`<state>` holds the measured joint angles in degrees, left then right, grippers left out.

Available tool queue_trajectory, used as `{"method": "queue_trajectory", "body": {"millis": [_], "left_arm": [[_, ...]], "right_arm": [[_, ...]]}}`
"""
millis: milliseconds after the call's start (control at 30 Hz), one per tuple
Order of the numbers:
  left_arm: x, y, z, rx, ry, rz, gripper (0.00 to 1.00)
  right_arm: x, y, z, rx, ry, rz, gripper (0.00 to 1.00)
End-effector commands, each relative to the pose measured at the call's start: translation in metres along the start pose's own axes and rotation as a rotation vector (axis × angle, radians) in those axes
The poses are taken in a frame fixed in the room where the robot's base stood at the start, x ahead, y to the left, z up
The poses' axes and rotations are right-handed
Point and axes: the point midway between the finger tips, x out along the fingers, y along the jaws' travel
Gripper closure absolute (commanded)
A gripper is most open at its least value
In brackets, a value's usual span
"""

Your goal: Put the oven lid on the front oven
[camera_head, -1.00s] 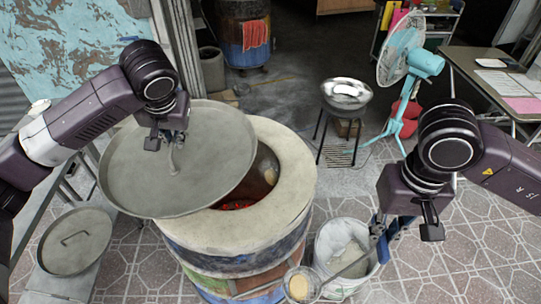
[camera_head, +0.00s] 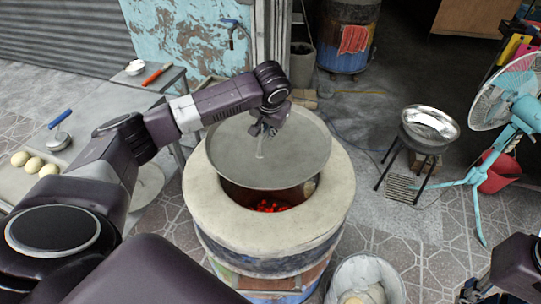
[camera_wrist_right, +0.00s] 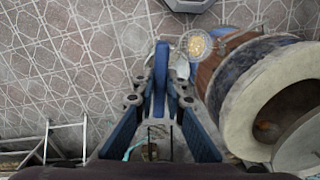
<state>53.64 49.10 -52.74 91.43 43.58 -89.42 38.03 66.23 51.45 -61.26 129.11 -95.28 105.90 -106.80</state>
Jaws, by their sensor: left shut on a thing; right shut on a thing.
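The oven lid (camera_head: 285,165) is a round grey metal disc in the head view. My left gripper (camera_head: 265,130) is shut on its upright handle. The lid covers the far part of the front oven's mouth; whether it touches the rim, I cannot tell. The front oven (camera_head: 212,205) is a barrel with a thick cream rim. Red coals glow in its uncovered near part. In the head view this gripper is partly cut off at lower right.
A second barrel oven (camera_head: 345,45) with a red cloth stands behind. A metal bowl on a stand (camera_head: 430,128) and a turquoise fan (camera_head: 510,95) are at right. A white bucket (camera_head: 365,275) stands near front. Dough balls (camera_head: 35,163) lie on a table at left.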

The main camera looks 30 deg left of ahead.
Motion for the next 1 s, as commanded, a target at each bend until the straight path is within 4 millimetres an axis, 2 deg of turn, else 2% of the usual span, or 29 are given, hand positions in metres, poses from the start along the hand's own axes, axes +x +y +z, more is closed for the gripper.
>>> {"method": "queue_trajectory", "body": {"millis": [100, 300, 467, 733, 1000], "left_arm": [[0.024, 0.006, 0.010, 0.001, -0.001, 0.000, 1.00], [0.054, 0.014, 0.021, -0.001, 0.003, 0.002, 1.00], [0.065, 0.016, 0.024, -0.001, 0.004, 0.001, 1.00], [0.096, 0.025, 0.037, -0.001, 0.003, 0.001, 1.00], [0.101, 0.025, 0.038, -0.001, 0.005, 0.001, 1.00]], "right_arm": [[-0.008, 0.000, 0.000, 0.000, 0.001, -0.001, 1.00], [-0.012, 0.000, 0.000, 0.001, 0.001, -0.001, 1.00], [-0.013, 0.000, 0.000, 0.001, 0.001, -0.001, 1.00], [-0.019, 0.000, 0.000, 0.001, 0.001, 0.000, 1.00], [-0.019, 0.000, 0.000, 0.001, 0.001, -0.001, 1.00]]}}
